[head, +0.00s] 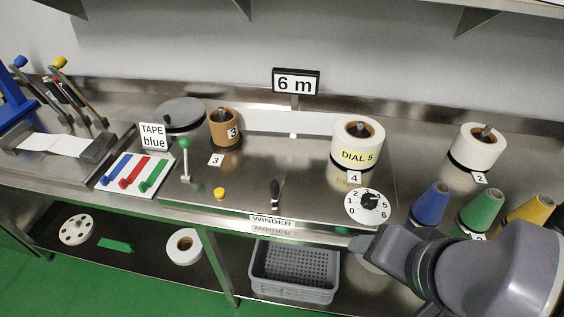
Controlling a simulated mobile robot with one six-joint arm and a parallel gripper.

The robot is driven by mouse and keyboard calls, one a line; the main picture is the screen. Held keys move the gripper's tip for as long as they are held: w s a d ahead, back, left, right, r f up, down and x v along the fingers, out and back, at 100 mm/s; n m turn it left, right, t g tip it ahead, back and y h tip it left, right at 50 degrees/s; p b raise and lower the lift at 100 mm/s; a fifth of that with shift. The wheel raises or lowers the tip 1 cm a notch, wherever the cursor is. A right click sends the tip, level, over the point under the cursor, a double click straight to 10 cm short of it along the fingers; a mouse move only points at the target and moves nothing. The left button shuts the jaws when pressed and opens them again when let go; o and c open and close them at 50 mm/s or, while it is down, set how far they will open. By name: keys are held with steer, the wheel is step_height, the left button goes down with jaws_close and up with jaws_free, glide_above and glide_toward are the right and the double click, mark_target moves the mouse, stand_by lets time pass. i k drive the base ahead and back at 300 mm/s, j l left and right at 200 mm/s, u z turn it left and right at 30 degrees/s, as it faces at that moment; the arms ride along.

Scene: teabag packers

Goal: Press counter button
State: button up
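A small round yellow button (219,193) stands on the steel top of the winder. It carries no readable label, and I see no other button-like thing. A lever with a green knob (184,143) stands behind it to the left, and a black-handled lever (275,194) is to its right. A sign reading "6 m" (296,82) stands at the back. My gripper (362,244) is at the front edge of the bench, well to the right of the yellow button and apart from it. Its fingers are small and mostly hidden, so I cannot tell their opening.
A white dial (367,207) lies just behind my gripper. A roll marked "DIAL 5" (357,144) and a brown roll (224,128) sit on the winder. Coloured cones, including a green one (480,211), stand at right. A grey crate (293,270) is below. Space around the button is clear.

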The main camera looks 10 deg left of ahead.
mark_target(220, 192)
steer(key=u, duration=1.35)
